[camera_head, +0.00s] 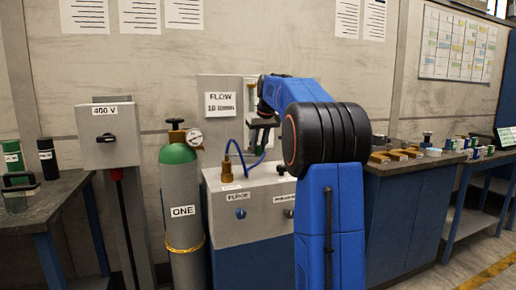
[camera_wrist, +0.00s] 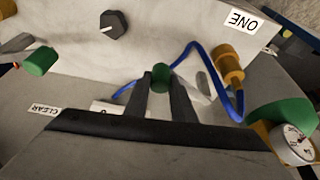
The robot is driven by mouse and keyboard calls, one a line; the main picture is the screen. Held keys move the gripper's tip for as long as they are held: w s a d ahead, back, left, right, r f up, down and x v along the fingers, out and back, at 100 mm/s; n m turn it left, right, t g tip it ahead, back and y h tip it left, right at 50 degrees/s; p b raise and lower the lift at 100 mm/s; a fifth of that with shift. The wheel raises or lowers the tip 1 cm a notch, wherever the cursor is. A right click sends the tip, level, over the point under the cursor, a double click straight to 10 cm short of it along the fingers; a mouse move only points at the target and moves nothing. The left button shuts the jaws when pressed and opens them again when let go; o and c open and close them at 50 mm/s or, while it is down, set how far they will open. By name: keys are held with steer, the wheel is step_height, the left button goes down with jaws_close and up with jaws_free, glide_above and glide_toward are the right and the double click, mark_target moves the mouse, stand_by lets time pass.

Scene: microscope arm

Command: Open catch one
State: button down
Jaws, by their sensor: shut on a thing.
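My gripper (camera_wrist: 160,82) is shut on a small green piece (camera_wrist: 161,74), of which only the top shows between the fingertips. I cannot tell whether this green piece is catch one. A white tag (camera_wrist: 104,107) beside the fingers is mostly unreadable. A tag reading ONE (camera_wrist: 243,20) lies near the brass fitting (camera_wrist: 228,70), upside down in the wrist view. In the head view my gripper (camera_head: 258,145) is dark and small, above the grey cabinet (camera_head: 238,228) and in front of the FLOW panel (camera_head: 219,122); its fingertips are hard to make out.
A blue hose (camera_wrist: 190,50) loops close to my fingers. Another green piece (camera_wrist: 40,61) and a black knob (camera_wrist: 113,26) are at the wrist view's upper left. A gas cylinder marked ONE (camera_head: 183,225) with a gauge (camera_head: 194,137) stands left of the cabinet.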

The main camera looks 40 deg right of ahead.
steer(key=c, duration=1.5)
jaws_free()
steer(key=v, duration=1.7)
steer(key=shift+r, duration=0.25)
steer(key=s+a+f, duration=0.7)
steer(key=a, duration=0.3)
steer(key=s+a+f, duration=0.7)
steer(key=a, duration=0.4)
steer(key=s+a+f, duration=0.3)
steer(key=s+f, duration=0.4)
steer(key=f, duration=0.2)
steer(key=s+a+f+n, duration=0.1)
steer(key=s+a+f, duration=0.2)
steer(key=s+f, duration=0.4)
steer(key=s+a+f+n, duration=0.1)
steer(key=s+a+f, duration=0.2)
steer(key=s+f, duration=0.4)
steer(key=shift+s+a+f+y, duration=0.1)
steer(key=shift+a+f+y, duration=0.1)
steer(key=shift+f, duration=0.8)
steer(key=shift+s+a+f+y, duration=0.15)
steer(key=shift+f+y, duration=0.05)
steer(key=shift+f, duration=0.8)
